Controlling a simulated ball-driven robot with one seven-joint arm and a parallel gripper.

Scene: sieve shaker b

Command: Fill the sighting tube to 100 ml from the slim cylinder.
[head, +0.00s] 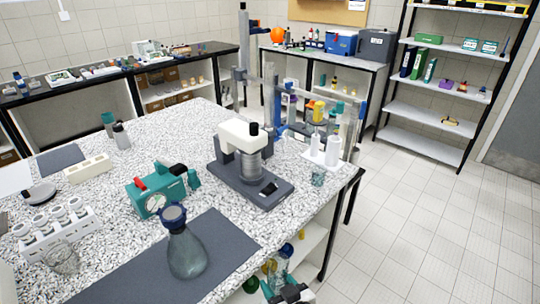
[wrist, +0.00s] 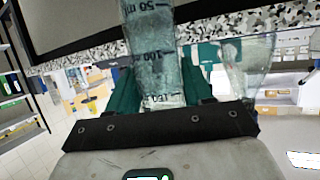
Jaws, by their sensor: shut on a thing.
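My gripper (head: 285,292) is at the bottom of the head view, beside the bench's front edge. It is shut on a clear graduated glass cylinder (head: 280,262), likely the slim cylinder. I cannot tell which vessel is the sighting tube.
A flask with a blue top (head: 186,255) stands on a dark mat (head: 125,275). A teal gauge device (head: 155,200), a white-and-grey machine (head: 240,145), a tube rack (head: 50,232) and a small glass (head: 318,177) stand on the speckled bench. Tiled floor (head: 410,220) is clear at right.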

